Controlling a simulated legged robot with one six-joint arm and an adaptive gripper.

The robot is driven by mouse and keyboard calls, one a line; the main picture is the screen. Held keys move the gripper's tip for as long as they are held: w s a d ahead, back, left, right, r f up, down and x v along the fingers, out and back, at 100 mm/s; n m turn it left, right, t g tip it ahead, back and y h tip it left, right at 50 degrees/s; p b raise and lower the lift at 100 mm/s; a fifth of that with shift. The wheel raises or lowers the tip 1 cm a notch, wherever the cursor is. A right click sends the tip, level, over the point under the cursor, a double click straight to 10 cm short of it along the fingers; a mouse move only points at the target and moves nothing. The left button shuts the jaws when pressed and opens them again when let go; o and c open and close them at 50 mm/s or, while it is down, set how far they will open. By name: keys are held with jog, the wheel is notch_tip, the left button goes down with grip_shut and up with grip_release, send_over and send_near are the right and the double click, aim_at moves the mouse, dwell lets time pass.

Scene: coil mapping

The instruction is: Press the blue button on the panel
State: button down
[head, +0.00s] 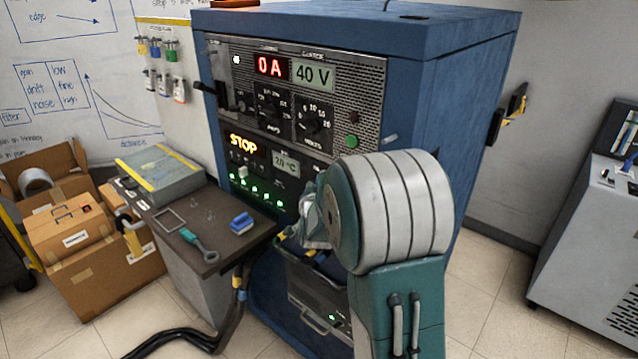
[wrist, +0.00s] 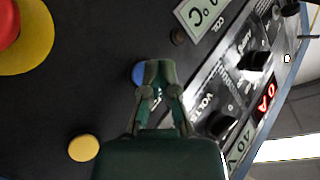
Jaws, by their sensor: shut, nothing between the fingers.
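The blue button (wrist: 138,73) shows in the wrist view as a small part-disc on the dark panel (wrist: 75,95). My gripper (wrist: 159,70) is shut and empty. Its fingertips overlap the button's right side in that view and hide part of it. I cannot tell whether they touch it. In the head view the panel is on the front of a blue cabinet (head: 440,70). My arm blocks the lower right of the panel there, and the blue button is not visible.
A yellow button (wrist: 82,148) and a red mushroom button (wrist: 8,22) on a yellow base share the panel. Black knobs (wrist: 211,120) lie to the right. In the head view a small table (head: 235,250) with tools stands left of the cabinet, near cardboard boxes (head: 95,275).

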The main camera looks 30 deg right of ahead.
dwell(0.7)
jog(key=shift+d+r, duration=0.1)
jog(key=shift+d, duration=0.3)
jog(key=shift+w+d, duration=0.2)
jog(key=shift+d, duration=0.2)
dwell(0.5)
jog(key=shift+a, duration=0.1)
jog(key=shift+s+a, duration=0.3)
jog(key=shift+a, duration=0.4)
jog(key=shift+s+a, duration=0.3)
jog(key=shift+a, duration=0.5)
jog(key=shift+s+a, duration=0.25)
jog(key=shift+a, duration=0.55)
jog(key=shift+s+a, duration=0.3)
jog(key=shift+a, duration=0.5)
